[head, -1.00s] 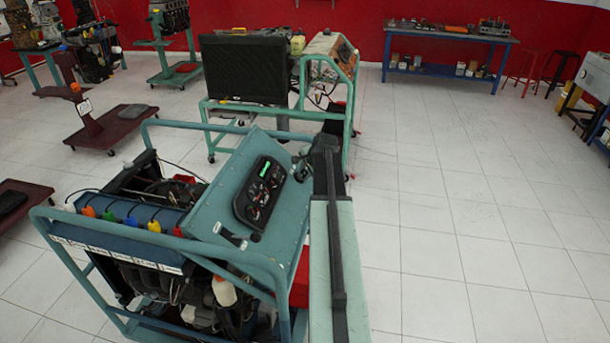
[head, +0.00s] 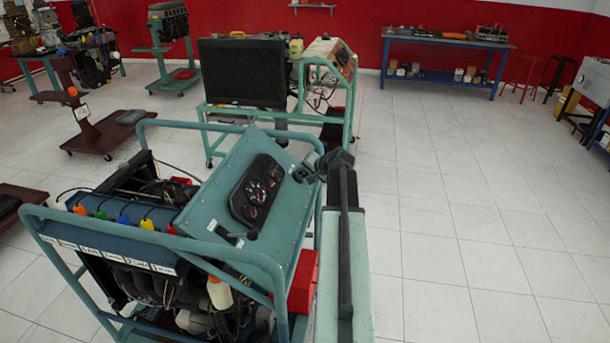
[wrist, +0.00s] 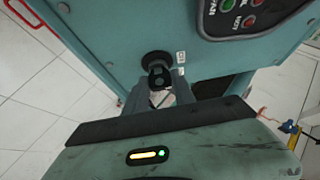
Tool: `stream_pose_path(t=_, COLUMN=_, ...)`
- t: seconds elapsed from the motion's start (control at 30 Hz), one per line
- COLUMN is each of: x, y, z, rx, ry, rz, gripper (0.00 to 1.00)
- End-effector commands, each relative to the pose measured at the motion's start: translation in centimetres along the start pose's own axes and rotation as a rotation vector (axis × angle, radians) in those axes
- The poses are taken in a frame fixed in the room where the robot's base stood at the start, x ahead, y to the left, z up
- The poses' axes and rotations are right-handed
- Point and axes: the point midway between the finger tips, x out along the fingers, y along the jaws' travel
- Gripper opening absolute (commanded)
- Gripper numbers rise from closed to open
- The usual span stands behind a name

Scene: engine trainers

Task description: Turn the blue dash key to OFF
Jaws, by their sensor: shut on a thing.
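The dash key (wrist: 157,70) looks black in the wrist view, set in a round dark switch on the blue-green dash panel (wrist: 110,38). My gripper (wrist: 163,88) is shut on the key, its fingers reaching up to it from below in that view. The key's exact angle and any OFF mark cannot be read. In the head view my gripper (head: 308,170) is at the right side of the dash panel (head: 205,185), where it hides the key. The gauge cluster (head: 257,190) shows no green lit display.
A control plate (wrist: 245,15) with green and red buttons is close by in the wrist view. The trainer's tube frame (head: 250,260) surrounds the engine. Another trainer with a black radiator (head: 243,73) stands behind. Open tiled floor (head: 450,220) lies to the right.

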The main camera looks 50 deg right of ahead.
Motion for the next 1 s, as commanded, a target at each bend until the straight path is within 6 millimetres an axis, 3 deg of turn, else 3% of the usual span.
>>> stream_pose_path(t=0.4, x=-0.1, y=0.2, z=0.0, rx=-0.009, ry=-0.001, rz=0.002, gripper=0.0)
stream_pose_path(t=0.43, x=-0.1, y=0.2, z=0.0, rx=-0.009, ry=-0.001, rz=0.002, gripper=0.39)
stream_pose_path(t=0.5, x=-0.1, y=0.2, z=0.0, rx=-0.009, ry=-0.001, rz=0.002, gripper=0.53)
stream_pose_path(t=0.83, x=-0.2, y=0.0, z=0.0, rx=-0.007, ry=-0.001, rz=-0.001, gripper=0.53)
stream_pose_path(t=1.0, x=-2.3, y=-0.2, z=0.0, rx=-0.007, ry=-0.001, rz=-0.001, gripper=0.53)
